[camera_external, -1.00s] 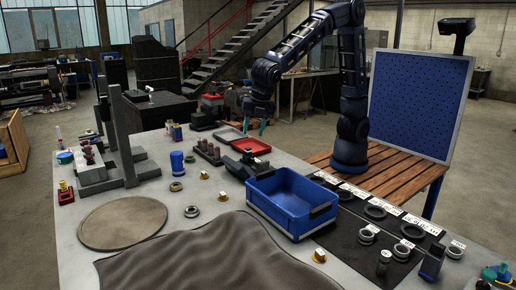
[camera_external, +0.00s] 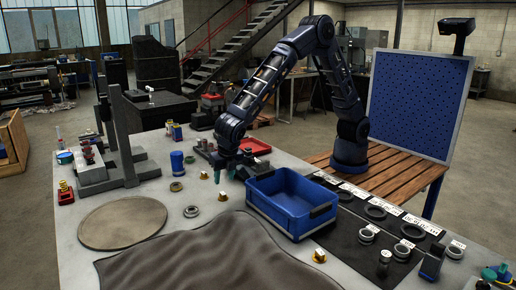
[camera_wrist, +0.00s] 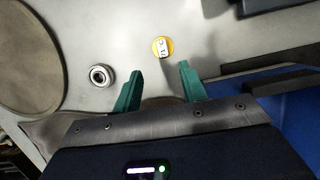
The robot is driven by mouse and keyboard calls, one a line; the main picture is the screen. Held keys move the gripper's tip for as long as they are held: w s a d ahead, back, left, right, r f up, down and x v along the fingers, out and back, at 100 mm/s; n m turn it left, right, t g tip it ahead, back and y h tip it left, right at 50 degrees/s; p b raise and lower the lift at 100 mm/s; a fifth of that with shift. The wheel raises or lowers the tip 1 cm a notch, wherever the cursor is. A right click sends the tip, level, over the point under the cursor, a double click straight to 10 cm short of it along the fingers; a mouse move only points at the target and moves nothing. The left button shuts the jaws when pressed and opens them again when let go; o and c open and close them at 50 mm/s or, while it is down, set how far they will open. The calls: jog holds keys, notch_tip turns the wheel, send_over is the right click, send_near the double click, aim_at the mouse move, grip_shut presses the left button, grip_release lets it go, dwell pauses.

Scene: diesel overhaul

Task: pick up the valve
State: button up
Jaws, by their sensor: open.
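I cannot tell for certain which object is the valve. A small piece with a yellow round base and a pale, marked top (camera_wrist: 162,47) lies on the table, in line with the gap between my fingers in the wrist view. It also shows in the external view (camera_external: 223,197), just in front of my gripper (camera_external: 225,174). My gripper has two teal fingers, which also show in the wrist view (camera_wrist: 160,71). They are apart with nothing between them, above the table.
A metal ring (camera_wrist: 101,75) lies left of the yellow piece, also in the external view (camera_external: 192,211). A blue bin (camera_external: 290,226) stands right of my gripper. A round plate (camera_external: 122,222) and a dark rippled mat (camera_external: 210,262) lie nearer the camera.

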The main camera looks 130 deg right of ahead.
aim_at(223, 193)
jog(key=shift+s+x, duration=0.2)
jog(key=shift+x, duration=4.2)
jog(key=shift+d, duration=0.1)
grip_shut()
